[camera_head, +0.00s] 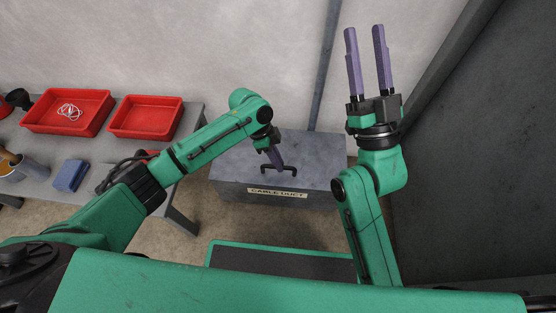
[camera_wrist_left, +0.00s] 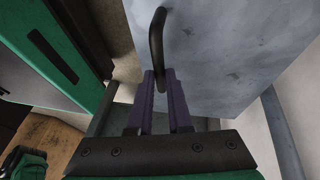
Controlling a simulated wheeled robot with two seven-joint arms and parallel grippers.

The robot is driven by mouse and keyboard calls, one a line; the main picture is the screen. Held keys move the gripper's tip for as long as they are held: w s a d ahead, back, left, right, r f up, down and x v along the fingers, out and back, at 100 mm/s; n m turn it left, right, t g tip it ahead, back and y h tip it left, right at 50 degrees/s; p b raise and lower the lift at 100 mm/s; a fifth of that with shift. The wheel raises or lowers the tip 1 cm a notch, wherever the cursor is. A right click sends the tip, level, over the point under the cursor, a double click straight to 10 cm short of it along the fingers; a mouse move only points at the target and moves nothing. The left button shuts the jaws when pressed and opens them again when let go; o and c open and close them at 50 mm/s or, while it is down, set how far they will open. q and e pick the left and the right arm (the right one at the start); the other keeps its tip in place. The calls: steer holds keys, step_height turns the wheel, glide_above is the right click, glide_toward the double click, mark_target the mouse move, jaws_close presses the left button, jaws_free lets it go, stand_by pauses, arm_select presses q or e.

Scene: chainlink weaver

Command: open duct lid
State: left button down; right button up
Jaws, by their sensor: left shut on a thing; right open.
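The cable duct is a grey box (camera_head: 232,190) with a "CABLE DUCT" label on its front, standing by the wall. Its flat grey lid (camera_head: 312,150) lies level on the box and looks closed. A dark bar handle (camera_head: 292,169) is on the lid near its front edge; it also shows in the left wrist view (camera_wrist_left: 154,38). My left gripper (camera_head: 277,166) reaches down to the lid with its purple fingers (camera_wrist_left: 161,76) shut on the handle. My right gripper (camera_head: 364,30) is open and empty, pointing up, right of the duct.
A workbench (camera_head: 110,148) at the left holds two red trays (camera_head: 98,118) (camera_head: 146,134), one with white cable in it. A dark panel (camera_head: 475,150) stands at the right. The wall is close behind the duct.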

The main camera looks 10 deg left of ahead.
arm_select(q)
steer(key=shift+w+r, duration=0.15)
steer(key=shift+r, duration=0.15)
steer(key=shift+w+r+p, duration=0.2)
steer(key=shift+r+p, duration=0.25)
steer(key=shift+p, duration=0.15)
steer(key=shift+w+r+p, duration=0.3)
steer(key=shift+r+p, duration=0.25)
steer(key=shift+r, duration=0.05)
arm_select(e)
step_height(320, 180, down, 21)
steer(key=s+a+m+g+h, duration=0.2)
steer(key=a+g+h, duration=0.1)
steer(key=g, duration=0.4)
arm_select(q)
steer(key=w+r+p, duration=0.1)
steer(key=w+r, duration=0.5)
steer(key=shift+p, duration=0.4)
arm_select(e)
steer(key=s+f+g, duration=0.5)
steer(key=s+f, duration=0.5)
steer(key=f, duration=0.4)
steer(key=shift+a+f+h, duration=0.15)
steer(key=shift+f+h, duration=0.15)
steer(key=shift+f, duration=0.05)
arm_select(q)
steer(key=shift+a, duration=0.15)
